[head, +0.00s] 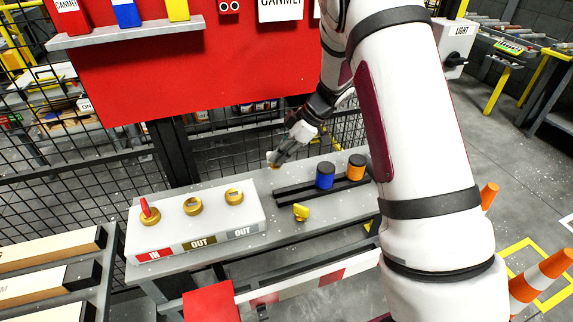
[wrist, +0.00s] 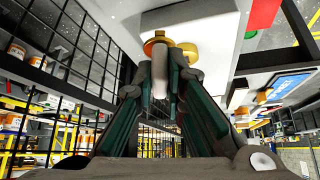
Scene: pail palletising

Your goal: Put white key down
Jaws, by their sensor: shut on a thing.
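My gripper (head: 276,158) is above the grey bench, to the right of the white key box (head: 180,220). In the wrist view its fingers (wrist: 165,90) are shut on the white key (wrist: 160,78), a pale upright stem between them. A gold round piece (wrist: 155,46) shows at the key's end; I cannot tell whether it belongs to the key. The box has three gold rings. A red key stands in the left ring (head: 150,216), marked IN. The middle ring (head: 193,206) and the right ring (head: 234,197), both marked OUT, look empty.
A blue cylinder (head: 325,176) and an orange cylinder (head: 356,167) stand on dark rails on the bench. A small yellow piece (head: 301,212) sits near the front edge. Black wire mesh (head: 230,150) and a red panel (head: 180,70) rise behind.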

